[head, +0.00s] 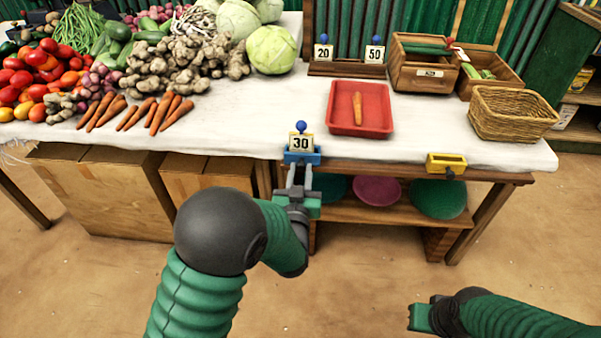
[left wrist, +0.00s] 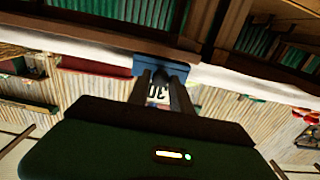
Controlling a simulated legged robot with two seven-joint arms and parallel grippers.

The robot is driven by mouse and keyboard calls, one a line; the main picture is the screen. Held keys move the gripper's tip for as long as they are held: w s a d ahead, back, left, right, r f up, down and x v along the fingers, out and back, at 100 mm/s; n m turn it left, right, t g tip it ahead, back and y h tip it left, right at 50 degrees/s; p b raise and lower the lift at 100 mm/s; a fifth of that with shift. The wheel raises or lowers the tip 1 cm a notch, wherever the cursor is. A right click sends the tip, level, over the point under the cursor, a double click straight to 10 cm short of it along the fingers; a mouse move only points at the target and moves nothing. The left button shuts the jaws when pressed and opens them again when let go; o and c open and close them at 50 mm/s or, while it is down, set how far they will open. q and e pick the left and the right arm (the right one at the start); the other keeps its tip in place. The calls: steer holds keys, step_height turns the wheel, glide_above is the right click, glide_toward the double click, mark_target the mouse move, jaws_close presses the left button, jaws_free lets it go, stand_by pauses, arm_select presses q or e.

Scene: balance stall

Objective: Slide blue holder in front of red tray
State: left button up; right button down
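The blue holder (head: 303,157) stands at the front edge of the white-topped table, carrying a card marked 30 with a blue ball on top. It is left of and nearer than the red tray (head: 375,124), which holds one carrot. My left gripper (head: 299,172) is at the holder's front side. In the left wrist view, its fingers (left wrist: 161,85) reach the blue holder (left wrist: 145,64), with a dark knob between the tips. I cannot tell whether they press on it. My right gripper (head: 420,317) hangs low at the right, away from the table; its fingers are unclear.
A yellow holder (head: 446,163) sits on the front edge to the right. The edge between the two holders is clear. Behind are a card rack (head: 346,70), wooden crates (head: 424,73) and a wicker basket (head: 510,115). Carrots (head: 170,110) and vegetables lie to the left.

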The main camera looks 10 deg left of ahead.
arm_select(q)
jaws_close()
stand_by(1.1)
